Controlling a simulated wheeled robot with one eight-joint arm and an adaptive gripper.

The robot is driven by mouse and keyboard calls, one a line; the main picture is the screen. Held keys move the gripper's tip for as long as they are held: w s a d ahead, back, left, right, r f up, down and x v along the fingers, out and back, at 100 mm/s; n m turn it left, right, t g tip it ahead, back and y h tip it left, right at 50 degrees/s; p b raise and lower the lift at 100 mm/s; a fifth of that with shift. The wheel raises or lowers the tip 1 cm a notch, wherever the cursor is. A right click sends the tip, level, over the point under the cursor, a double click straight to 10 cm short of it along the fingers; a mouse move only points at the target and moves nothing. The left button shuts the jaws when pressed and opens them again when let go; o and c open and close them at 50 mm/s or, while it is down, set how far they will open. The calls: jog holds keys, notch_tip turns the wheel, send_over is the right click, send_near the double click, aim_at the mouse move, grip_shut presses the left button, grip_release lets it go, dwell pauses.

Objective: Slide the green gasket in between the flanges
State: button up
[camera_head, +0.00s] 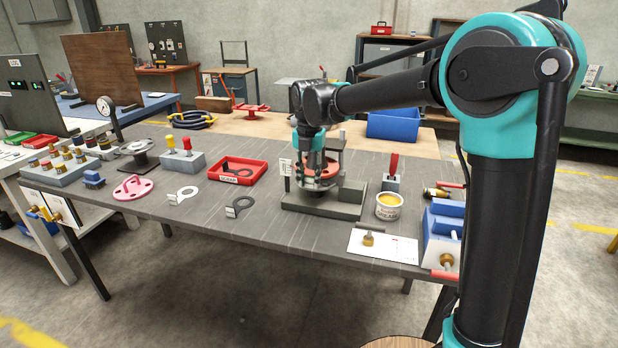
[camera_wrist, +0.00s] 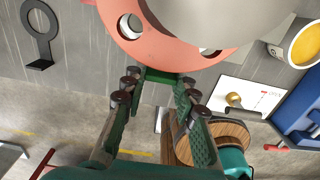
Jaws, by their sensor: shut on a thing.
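In the wrist view, my gripper (camera_wrist: 160,88) is shut on a narrow green piece (camera_wrist: 160,76), the visible part of the green gasket. That piece sits at the near edge of a salmon-red flange (camera_wrist: 150,45) with bolt holes and a grey pipe (camera_wrist: 215,15) above it. The rest of the gasket is hidden behind the flange, so I cannot tell how far it lies in the gap. In the head view, my gripper (camera_head: 313,168) is at the flanged spool (camera_head: 326,182) on its grey base (camera_head: 325,203) and hides much of it. The gasket cannot be made out there.
A light ring (camera_head: 185,193) and a dark ring (camera_head: 240,205), both with tabs, lie left of the base. A red tray (camera_head: 238,173) holds another dark ring.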

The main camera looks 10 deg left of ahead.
jog(key=shift+f, duration=0.1)
jog(key=o, duration=1)
